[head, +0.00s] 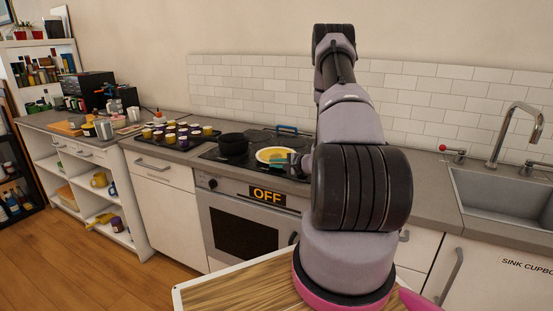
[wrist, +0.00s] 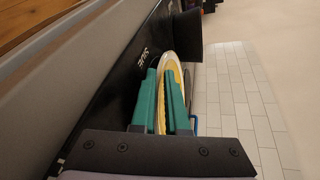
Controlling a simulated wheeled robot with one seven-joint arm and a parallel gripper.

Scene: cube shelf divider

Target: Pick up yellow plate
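The yellow plate (head: 276,154), yellow with a pale rim, lies on the black stove top in the head view. In the wrist view, its rim (wrist: 167,62) shows nearly edge-on between and beyond my teal fingers. My gripper (wrist: 162,72) has one finger on each side of the plate's near edge, with little gap between them, and looks shut on it. In the head view, my gripper (head: 284,163) is at the plate's right side, partly hidden by my arm.
A black pot (head: 233,144) stands left of the plate on the stove (head: 215,153). A blue-handled item (head: 287,129) is behind it. A tray of several cups (head: 175,140) is farther left. The sink (head: 505,195) is at right, and the tiled wall (head: 250,90) closes the back.

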